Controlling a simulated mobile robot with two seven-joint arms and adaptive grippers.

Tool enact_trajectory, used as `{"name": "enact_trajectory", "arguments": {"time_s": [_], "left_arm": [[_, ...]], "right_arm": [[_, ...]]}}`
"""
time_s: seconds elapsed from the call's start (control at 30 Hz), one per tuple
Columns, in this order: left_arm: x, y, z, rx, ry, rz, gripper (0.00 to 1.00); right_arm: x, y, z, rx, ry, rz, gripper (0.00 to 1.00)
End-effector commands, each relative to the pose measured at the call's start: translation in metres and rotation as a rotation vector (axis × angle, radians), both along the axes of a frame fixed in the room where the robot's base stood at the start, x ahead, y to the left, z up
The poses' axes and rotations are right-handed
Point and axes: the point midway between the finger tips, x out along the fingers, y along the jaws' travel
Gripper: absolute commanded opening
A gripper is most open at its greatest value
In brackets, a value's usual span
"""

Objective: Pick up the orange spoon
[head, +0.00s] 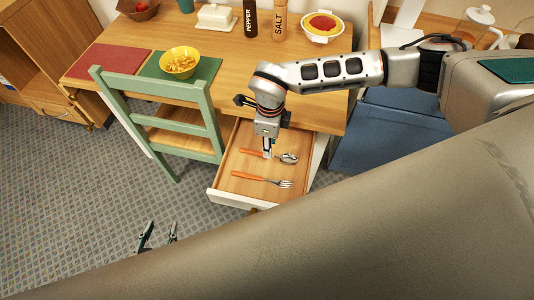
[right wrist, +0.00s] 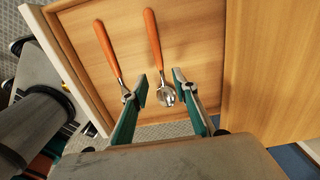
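The orange spoon, with an orange handle and a metal bowl (head: 289,158), lies in the open drawer. In the right wrist view its orange handle (right wrist: 153,38) points up and away, with the bowl between the fingertips. My right gripper (head: 267,150) reaches down into the drawer over the spoon, partly hiding its middle. In the right wrist view the right gripper (right wrist: 160,83) is open, fingers apart on either side of the spoon. I cannot tell whether they touch it. My left gripper (head: 159,232) is open and empty above the floor at lower left.
An orange-handled fork (head: 250,177) lies beside the spoon; the right wrist view shows its handle (right wrist: 107,48) near the left finger. The drawer (head: 228,198) has raised walls. A green chair (head: 165,88) stands left of it. The wooden table (head: 222,72) overhangs the drawer's back.

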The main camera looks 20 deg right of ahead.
Motion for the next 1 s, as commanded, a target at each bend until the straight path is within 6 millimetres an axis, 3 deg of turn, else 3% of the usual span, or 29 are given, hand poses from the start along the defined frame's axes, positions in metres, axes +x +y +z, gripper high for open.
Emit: {"name": "enact_trajectory", "arguments": {"time_s": [0.3, 0.57, 0.7, 1.0], "left_arm": [[0.0, 0.0, 0.002, 0.0, 0.0, 0.0, 0.4], [0.0, 0.0, 0.002, 0.0, 0.0, 0.0, 0.4], [0.0, 0.0, 0.002, 0.0, -0.001, 0.0, 0.4], [0.001, 0.0, 0.004, -0.001, -0.003, 0.0, 0.4]], "right_arm": [[0.004, 0.006, -0.04, 0.002, 0.002, 0.0, 0.28], [0.004, 0.006, -0.042, 0.002, 0.001, 0.001, 0.28], [0.004, 0.006, -0.042, 0.002, 0.001, 0.001, 0.0], [0.005, 0.006, -0.042, 0.002, 0.001, 0.001, 0.0]]}}
